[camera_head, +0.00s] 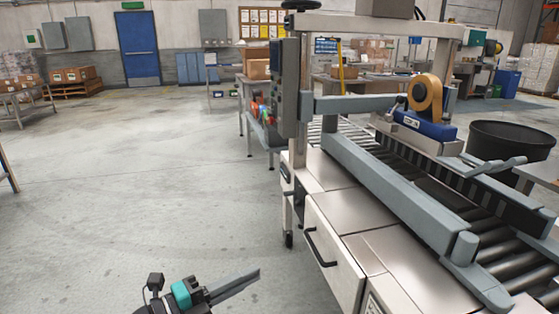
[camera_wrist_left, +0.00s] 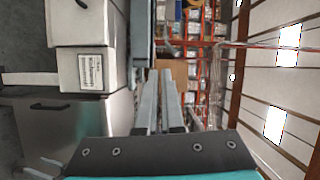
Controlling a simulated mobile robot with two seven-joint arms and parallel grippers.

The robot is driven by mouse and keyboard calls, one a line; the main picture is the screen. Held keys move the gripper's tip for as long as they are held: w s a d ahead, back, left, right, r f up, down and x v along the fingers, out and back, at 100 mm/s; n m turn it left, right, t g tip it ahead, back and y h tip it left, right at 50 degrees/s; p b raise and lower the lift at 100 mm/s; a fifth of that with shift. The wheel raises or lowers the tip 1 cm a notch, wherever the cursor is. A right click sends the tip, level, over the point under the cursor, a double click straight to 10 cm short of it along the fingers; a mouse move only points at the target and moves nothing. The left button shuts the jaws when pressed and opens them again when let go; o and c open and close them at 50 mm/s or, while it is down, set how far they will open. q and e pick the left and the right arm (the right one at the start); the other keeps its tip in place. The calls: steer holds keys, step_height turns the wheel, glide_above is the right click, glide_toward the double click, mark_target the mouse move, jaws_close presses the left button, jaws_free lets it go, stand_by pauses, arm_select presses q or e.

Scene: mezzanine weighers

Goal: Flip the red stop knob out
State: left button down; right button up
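No red stop knob shows clearly. A grey control box (camera_head: 288,88) stands on the near-left post of the case-sealing machine, seen almost edge-on. Small red, orange, green and blue shapes (camera_head: 262,108) show just left of it; I cannot tell whether they are knobs on the box or items on the table behind. My left gripper (camera_head: 246,281) is low in the head view, left of the machine and well apart from the box. In the left wrist view its fingers (camera_wrist_left: 166,78) lie close together with nothing visible between them. My right gripper is not in view.
The machine's metal cabinet with a drawer (camera_head: 333,256) and black handle stands right of my left gripper. Rollers and grey side rails (camera_head: 385,183) run along its top, below a tape head (camera_head: 427,95). The concrete floor (camera_head: 140,190) on the left is clear.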

arm_select(q)
steer(key=w+a+f+n+t+y, duration=0.3)
steer(key=a+f+n+t+y, duration=0.45)
steer(key=n, duration=0.65)
steer(key=s+a+f+n+g+y, duration=0.2)
steer(key=a+f+n+g+y, duration=0.1)
steer(key=f, duration=0.3)
steer(key=s+a+f+n+g+y, duration=0.2)
steer(key=s+a+f+n+y, duration=0.15)
steer(key=f, duration=0.25)
steer(key=s+d+f+n+g, duration=0.2)
steer(key=s+f+g, duration=0.3)
steer(key=s+f, duration=0.3)
steer(key=s+d+f+n+g, duration=0.2)
steer(key=s+f+g, duration=0.4)
steer(key=s+f, duration=0.3)
steer(key=s, duration=0.4)
steer(key=shift+d+f+n, duration=0.25)
steer(key=shift+d+n, duration=0.1)
